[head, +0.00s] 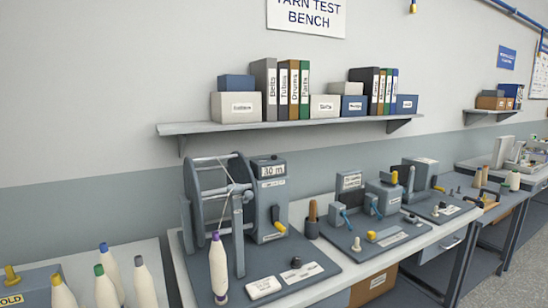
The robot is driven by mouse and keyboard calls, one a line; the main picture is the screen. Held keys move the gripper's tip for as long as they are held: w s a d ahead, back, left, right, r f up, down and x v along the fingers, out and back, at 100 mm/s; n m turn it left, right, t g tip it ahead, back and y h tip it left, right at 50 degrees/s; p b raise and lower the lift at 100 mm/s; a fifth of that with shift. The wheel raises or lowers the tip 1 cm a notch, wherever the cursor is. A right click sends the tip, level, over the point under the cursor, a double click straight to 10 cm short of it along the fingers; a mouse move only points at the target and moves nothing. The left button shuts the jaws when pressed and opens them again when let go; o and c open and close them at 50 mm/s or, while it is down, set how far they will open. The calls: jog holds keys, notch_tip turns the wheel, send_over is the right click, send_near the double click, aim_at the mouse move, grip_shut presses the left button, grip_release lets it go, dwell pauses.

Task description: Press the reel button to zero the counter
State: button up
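The grey yarn reel (186,222), with its open frame of bars, stands on a grey base on the bench at the middle left. Its counter box (270,205) is on its right side. The counter display (272,171) reads what looks like "10 m", with a small label below it. A yellow-handled knob (279,227) is on the box's lower right. A small dark piece (296,262) sits on the base beside a white label; I cannot tell whether it is the reel button. A white bobbin with a purple top (218,272) stands in front of the reel. My gripper is not in view.
More bobbins (145,284) stand on the left bench. A white block (263,287) lies on the reel's base. Other test devices (383,194) stand to the right. A shelf (290,126) with binders and boxes hangs above. A cardboard box (374,286) is under the bench.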

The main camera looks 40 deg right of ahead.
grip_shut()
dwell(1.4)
